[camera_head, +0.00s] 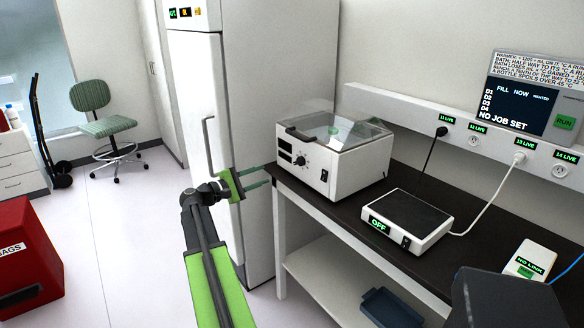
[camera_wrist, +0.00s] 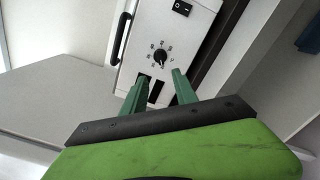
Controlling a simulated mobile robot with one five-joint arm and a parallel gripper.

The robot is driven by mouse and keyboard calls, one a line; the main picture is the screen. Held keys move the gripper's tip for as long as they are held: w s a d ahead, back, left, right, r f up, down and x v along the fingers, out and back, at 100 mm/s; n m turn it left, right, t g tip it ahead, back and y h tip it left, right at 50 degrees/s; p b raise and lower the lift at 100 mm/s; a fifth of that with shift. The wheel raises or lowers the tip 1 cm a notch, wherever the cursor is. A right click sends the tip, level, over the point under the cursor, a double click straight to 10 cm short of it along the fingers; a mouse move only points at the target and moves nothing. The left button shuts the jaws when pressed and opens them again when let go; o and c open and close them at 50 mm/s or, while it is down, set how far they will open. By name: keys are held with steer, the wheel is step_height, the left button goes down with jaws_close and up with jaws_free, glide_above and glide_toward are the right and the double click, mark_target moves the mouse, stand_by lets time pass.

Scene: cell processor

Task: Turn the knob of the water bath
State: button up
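The water bath (camera_head: 335,160) is a white box with a clear lid, standing at the left end of the dark bench. Its round black knob (camera_head: 301,160) is on the front panel, and it also shows in the wrist view (camera_wrist: 160,55) with a printed scale around it. My gripper (camera_head: 262,178) is in front of the panel at the left, its green fingers pointing toward the bath. In the wrist view my gripper (camera_wrist: 158,82) has its two fingers apart, with the knob visible beyond and between their tips. The fingers appear clear of the knob; the exact distance is hard to tell.
A tall white cabinet (camera_head: 197,100) stands close behind my gripper. A flat device marked OFF (camera_head: 409,217) lies on the bench (camera_head: 331,205) right of the bath. A red bin (camera_head: 26,250) and a green chair (camera_head: 108,124) stand at the left, with open floor between.

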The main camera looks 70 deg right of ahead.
mark_target(296, 163)
steer(key=x, duration=1.4)
steer(key=shift+w, duration=0.1)
jaws_close()
